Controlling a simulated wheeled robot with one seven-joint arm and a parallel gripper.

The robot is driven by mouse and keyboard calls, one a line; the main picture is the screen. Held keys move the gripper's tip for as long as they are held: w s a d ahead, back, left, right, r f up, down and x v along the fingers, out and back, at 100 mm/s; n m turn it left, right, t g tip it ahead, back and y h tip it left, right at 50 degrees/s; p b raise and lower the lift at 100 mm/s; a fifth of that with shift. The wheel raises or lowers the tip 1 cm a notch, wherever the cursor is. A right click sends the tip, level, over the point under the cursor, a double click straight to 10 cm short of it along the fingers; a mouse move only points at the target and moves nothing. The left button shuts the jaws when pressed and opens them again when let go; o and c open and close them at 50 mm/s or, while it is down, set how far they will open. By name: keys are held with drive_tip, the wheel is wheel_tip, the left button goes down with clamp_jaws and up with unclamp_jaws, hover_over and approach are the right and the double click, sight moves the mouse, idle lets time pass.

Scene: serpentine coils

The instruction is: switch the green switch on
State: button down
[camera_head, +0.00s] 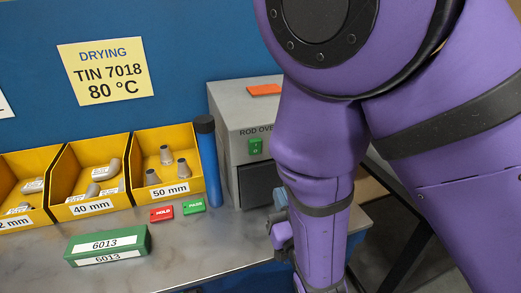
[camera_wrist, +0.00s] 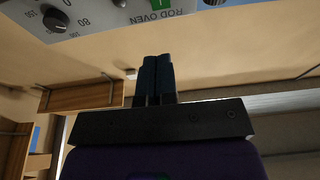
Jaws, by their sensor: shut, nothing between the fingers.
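The green switch (camera_head: 255,146) is on the front of the grey rod oven (camera_head: 224,107), under the ROD OVEN label. It also shows at the top edge of the wrist view (camera_wrist: 162,3), partly cut off, with a white mark on it. I cannot tell its position. My gripper (camera_wrist: 157,65) shows in the wrist view with its two dark fingers together and nothing between them. The fingers are apart from the switch in that picture.
An oven dial (camera_wrist: 55,20) is left of the switch in the wrist view. A blue cylinder (camera_head: 208,160) stands left of the oven. Yellow bins (camera_head: 180,196), red HOLD (camera_head: 161,214) and green PASS (camera_head: 193,206) tags, and a green 6013 box (camera_head: 76,262) are on the bench further left.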

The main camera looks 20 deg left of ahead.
sight(257, 143)
drive_tip(key=x, duration=1.4)
drive_tip(key=shift+w, duration=0.15)
